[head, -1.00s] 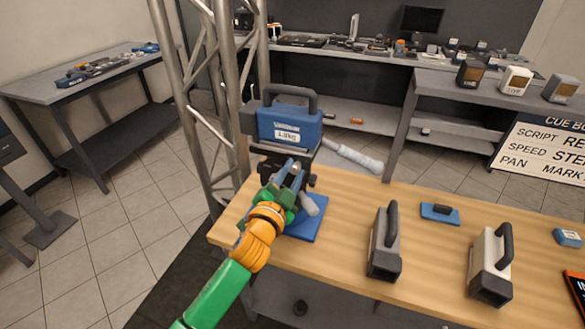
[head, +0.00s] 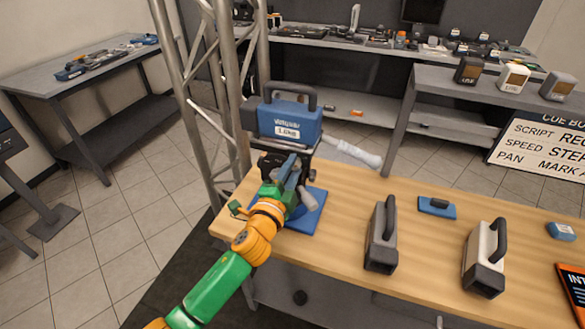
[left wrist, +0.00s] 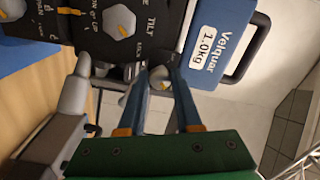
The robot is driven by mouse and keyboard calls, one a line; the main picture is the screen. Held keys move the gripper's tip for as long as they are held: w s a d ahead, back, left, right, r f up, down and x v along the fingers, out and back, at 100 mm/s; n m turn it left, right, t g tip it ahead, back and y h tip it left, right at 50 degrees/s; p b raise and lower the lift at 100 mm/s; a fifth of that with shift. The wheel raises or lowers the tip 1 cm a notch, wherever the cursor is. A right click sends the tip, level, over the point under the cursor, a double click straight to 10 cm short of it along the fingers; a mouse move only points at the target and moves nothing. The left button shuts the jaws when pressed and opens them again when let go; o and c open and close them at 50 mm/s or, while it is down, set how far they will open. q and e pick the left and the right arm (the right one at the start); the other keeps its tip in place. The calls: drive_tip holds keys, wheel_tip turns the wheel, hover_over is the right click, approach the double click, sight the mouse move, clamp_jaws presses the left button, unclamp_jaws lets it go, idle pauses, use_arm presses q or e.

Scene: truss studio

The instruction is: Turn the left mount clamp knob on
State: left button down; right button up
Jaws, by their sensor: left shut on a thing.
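My left gripper (head: 287,172) reaches the front of the dark mount head under a blue camera-like block (head: 290,120) labelled 1.0kg. In the left wrist view its two blue fingers (left wrist: 158,78) are shut on a small grey knob (left wrist: 160,74) at the edge of the dark panel. The fingers hide much of this knob, and its label cannot be read. A larger grey knob with a yellow mark (left wrist: 121,20) sits on the panel beside the word TILT, apart from the fingers. My right gripper is not in view.
The mount stands on a blue base plate (head: 303,222) at the left end of the wooden table (head: 340,215). A grey handle (head: 350,150) sticks out to the right. A dark block (head: 381,240) and a white block (head: 484,260) stand further right. A metal truss (head: 205,90) rises behind left.

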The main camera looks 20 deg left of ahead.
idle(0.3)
use_arm(q)
drive_tip(key=c, duration=0.6)
unclamp_jaws()
drive_tip(key=s+b, duration=0.1)
drive_tip(key=s, duration=0.6)
drive_tip(key=shift+a, duration=0.15)
